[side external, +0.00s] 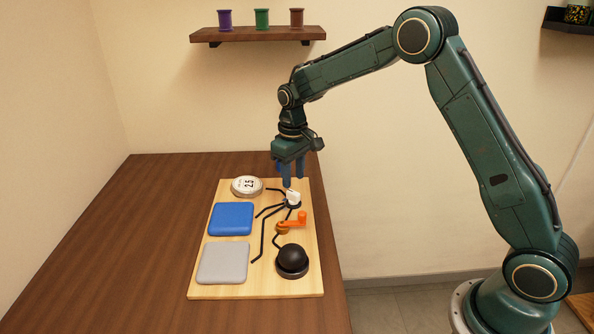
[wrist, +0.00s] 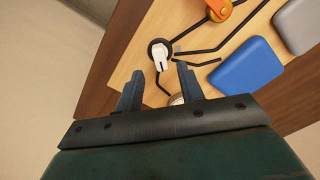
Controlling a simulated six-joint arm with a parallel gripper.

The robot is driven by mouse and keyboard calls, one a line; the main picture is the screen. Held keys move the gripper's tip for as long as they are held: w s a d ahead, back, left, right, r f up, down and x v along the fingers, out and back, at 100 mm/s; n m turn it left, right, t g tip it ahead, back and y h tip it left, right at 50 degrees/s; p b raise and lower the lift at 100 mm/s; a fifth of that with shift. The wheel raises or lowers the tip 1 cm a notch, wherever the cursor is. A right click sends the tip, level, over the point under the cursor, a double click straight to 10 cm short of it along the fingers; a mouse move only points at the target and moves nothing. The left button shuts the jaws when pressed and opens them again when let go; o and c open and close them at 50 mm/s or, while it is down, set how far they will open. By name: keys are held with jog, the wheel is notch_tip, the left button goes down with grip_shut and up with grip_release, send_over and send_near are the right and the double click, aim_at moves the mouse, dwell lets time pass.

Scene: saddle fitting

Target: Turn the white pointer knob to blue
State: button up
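The white pointer knob (side external: 293,197) sits on a dark round base on the wooden board, with black lines fanning out from it. It also shows in the wrist view (wrist: 159,54), just beyond the fingertips. My gripper (side external: 293,182) is above the knob, fingers pointing down; in the wrist view its two blue fingers (wrist: 160,72) are apart with nothing between them. The blue square pad (side external: 231,219) lies left of the knob and shows in the wrist view (wrist: 246,71). Contact between fingers and knob is not visible.
The board (side external: 200,290) also holds a grey pad (side external: 223,263), a white dial (side external: 247,186) reading about 25, an orange handle (side external: 292,223) and a black dome (side external: 292,260). The brown table (side external: 120,250) is clear to the left. A shelf (side external: 258,35) with spools hangs behind.

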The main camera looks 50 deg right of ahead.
aim_at(295, 193)
notch_tip(295, 193, up, 9)
dwell(0.4)
jog(key=shift+r, duration=0.1)
jog(key=s+a+r+t, duration=0.1)
jog(key=s+r, duration=0.4)
jog(key=s, duration=0.3)
jog(key=s+a+r+t, duration=0.1)
jog(key=s+r+t, duration=0.1)
jog(key=s+r, duration=0.5)
jog(key=s+a+f+t, duration=0.1)
jog(key=s+f, duration=0.3)
jog(key=s, duration=1.5)
jog(key=shift+m+t, duration=0.4)
jog(key=shift+t, duration=0.4)
